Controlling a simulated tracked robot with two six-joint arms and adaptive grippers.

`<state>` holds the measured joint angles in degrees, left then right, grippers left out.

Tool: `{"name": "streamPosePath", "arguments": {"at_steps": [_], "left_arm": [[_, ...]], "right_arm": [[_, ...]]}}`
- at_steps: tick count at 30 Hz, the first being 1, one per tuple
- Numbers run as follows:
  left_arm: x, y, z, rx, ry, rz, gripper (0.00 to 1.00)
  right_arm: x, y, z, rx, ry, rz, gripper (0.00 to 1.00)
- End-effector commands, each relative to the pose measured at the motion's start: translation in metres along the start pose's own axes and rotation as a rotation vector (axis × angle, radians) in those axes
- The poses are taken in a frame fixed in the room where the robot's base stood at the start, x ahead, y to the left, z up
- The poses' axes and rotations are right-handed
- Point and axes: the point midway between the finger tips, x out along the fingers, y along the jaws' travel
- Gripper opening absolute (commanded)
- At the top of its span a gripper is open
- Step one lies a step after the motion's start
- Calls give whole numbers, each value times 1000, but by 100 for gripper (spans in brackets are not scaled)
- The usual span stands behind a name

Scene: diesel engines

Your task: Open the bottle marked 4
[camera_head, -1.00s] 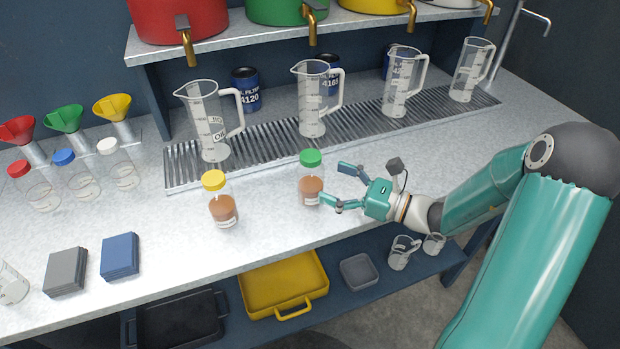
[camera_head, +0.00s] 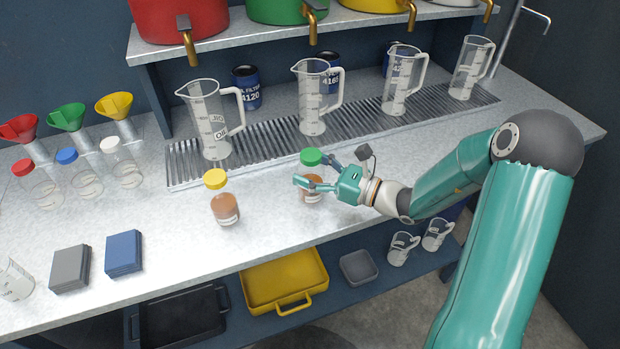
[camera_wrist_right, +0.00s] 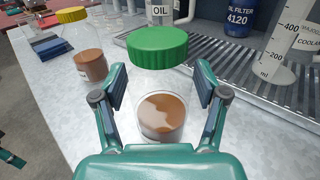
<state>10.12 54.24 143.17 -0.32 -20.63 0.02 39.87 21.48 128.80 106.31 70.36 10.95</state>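A green-capped bottle (camera_head: 311,158) with brown liquid stands upright on the bench. In the right wrist view, the same green-capped bottle (camera_wrist_right: 162,85) is between the fingers of my right gripper (camera_wrist_right: 162,84). My right gripper (camera_head: 314,172) is open around it, with gaps at both sides, and its cap is on. A yellow-capped bottle (camera_head: 224,206) with brown liquid stands to the left; it also shows in the right wrist view (camera_wrist_right: 89,66). I cannot read a 4 on any bottle.
Empty bottles with red, blue (camera_head: 84,178) and white caps stand at the left, below funnels (camera_head: 68,122). Clear jugs (camera_head: 311,100) stand on the drain grate behind. Grey and blue pads (camera_head: 123,252) lie at front left. A lower shelf holds a yellow tray (camera_head: 283,278).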

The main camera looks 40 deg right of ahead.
Motion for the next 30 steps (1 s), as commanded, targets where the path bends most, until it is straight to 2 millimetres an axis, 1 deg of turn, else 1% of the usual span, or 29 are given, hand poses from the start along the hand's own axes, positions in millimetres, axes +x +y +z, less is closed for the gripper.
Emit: {"name": "streamPosePath", "arguments": {"at_steps": [1, 6, 8, 9, 17, 22, 26, 29, 30], "left_arm": [[0, 0, 0, 0, 0, 0, 40], [0, 0, 0, 0, 0, 0, 40], [0, 0, 0, 0, 0, 0, 40], [0, 0, 0, 0, 0, 0, 40], [0, 0, 0, 0, 0, 0, 40], [-1, 0, 0, 0, 0, 0, 40], [-2, 1, 0, 0, 0, 0, 40], [-4, 1, 0, 0, 0, 0, 40], [-5, 2, 0, 0, 0, 0, 40]], "right_arm": [[0, 0, 0, 0, 0, 0, 58], [0, 0, 0, 0, 0, 0, 30], [0, 0, 0, 0, 0, 0, 20], [0, 0, 1, -1, -1, 0, 17], [0, 0, 2, -1, -2, 0, 17], [0, 0, 11, -4, -2, 0, 17], [0, 0, 28, -7, -4, 1, 17], [0, 0, 50, -10, -5, 0, 17], [0, 0, 61, -11, -6, 0, 17]]}}
